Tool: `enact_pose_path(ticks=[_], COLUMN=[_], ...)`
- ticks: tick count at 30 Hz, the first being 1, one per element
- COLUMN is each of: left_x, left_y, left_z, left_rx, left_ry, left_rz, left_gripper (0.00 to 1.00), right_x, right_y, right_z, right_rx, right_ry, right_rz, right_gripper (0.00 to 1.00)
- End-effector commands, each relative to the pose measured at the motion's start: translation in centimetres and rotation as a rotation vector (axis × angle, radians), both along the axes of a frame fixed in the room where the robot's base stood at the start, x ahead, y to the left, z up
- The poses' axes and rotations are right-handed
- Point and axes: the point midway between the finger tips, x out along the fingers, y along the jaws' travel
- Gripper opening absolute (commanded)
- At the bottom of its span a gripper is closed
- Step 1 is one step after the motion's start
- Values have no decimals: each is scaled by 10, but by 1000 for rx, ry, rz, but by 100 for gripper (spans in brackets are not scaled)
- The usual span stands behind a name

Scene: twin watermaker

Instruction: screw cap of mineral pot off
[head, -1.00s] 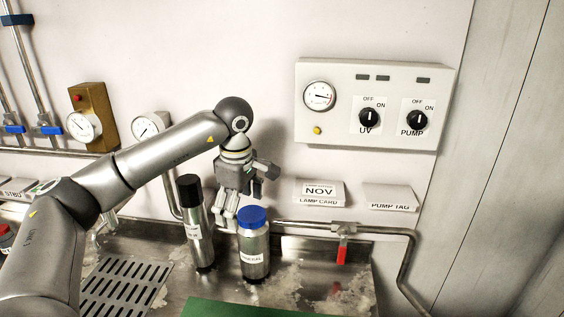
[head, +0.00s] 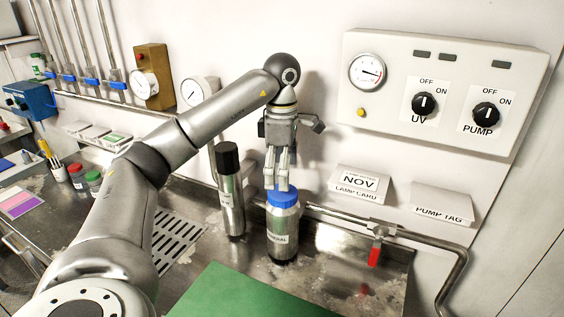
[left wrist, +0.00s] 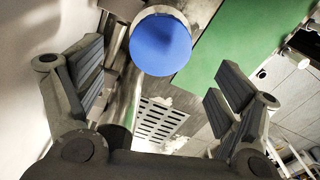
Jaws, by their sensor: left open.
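The mineral pot (head: 283,232) is a silver cylinder with a white label, standing upright on the metal counter. Its blue cap (head: 283,197) is on top; the cap also shows in the left wrist view (left wrist: 160,45) at the upper middle. My left gripper (head: 277,186) points down just above the cap, its fingertips close to the cap's top in the head view. In the left wrist view the two padded fingers (left wrist: 158,92) are spread wide, with the cap ahead of them and nothing between the pads. Whether a fingertip touches the cap cannot be told. My right gripper is not seen.
A black-capped silver cylinder (head: 231,195) stands close left of the pot. A green mat (head: 245,293) lies in front. A pipe with a red valve handle (head: 374,256) runs to the right. The control panel (head: 440,92) and card holders (head: 358,186) are behind.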

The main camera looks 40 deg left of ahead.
Motion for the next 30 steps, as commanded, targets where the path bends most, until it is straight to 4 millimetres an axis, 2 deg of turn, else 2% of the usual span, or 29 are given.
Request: enact_pose_path(ticks=[3, 9, 14, 21, 23, 30], left_x=[-1, 0, 0, 0, 0, 0], left_y=[1, 1, 0, 0, 0, 0], left_z=[-21, -45, -53, -54, -54, -54], left_rx=[1, 1, 1, 1, 1, 1], left_ry=[6, 1, 0, -1, -1, -1], left_rz=[0, 0, 0, -1, -1, -1], left_gripper=[88, 88, 88, 88, 83, 52], right_x=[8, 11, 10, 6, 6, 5], right_y=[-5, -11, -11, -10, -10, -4], right_z=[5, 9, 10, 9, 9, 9], right_rx=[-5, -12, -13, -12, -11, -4], right_ry=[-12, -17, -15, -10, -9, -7], right_rz=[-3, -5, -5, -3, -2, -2], right_gripper=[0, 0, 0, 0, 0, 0])
